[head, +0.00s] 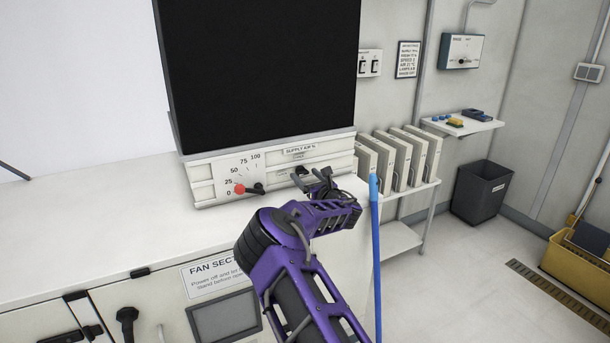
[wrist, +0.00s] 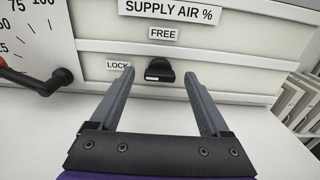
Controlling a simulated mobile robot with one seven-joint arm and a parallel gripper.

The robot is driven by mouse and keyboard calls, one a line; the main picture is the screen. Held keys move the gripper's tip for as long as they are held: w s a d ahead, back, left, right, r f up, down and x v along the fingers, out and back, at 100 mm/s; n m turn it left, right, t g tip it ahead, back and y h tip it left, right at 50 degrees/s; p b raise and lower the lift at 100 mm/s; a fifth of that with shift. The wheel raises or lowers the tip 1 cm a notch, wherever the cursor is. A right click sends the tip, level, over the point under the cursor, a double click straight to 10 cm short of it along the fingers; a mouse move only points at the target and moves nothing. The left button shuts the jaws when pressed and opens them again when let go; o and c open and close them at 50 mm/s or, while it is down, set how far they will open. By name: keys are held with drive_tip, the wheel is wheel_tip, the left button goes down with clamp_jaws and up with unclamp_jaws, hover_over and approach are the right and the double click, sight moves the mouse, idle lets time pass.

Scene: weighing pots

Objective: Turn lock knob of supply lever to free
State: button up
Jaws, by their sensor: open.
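The black lock knob (wrist: 159,72) is on the white panel in the wrist view, ahead of and between my gripper's fingertips. A FREE label (wrist: 163,34) is above the knob and a LOCK label (wrist: 118,65) is to its left. My gripper (wrist: 158,80) is open and empty, with one finger on each side of the knob; I cannot tell whether either touches it. In the head view the supply lever (head: 240,189) has a red end near the bottom of its 0 to 100 scale. My gripper (head: 308,180) is at the panel there, and my arm partly hides the area.
A large black panel (head: 260,70) rises above the white control strip. A white bench top (head: 110,215) lies in front. A blue pole (head: 375,250) stands upright just right of my arm. White panels (head: 400,160) are racked to the right.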

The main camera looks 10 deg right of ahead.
drive_tip(key=shift+w+a, duration=0.2)
drive_tip(key=shift+w, duration=0.35)
clamp_jaws()
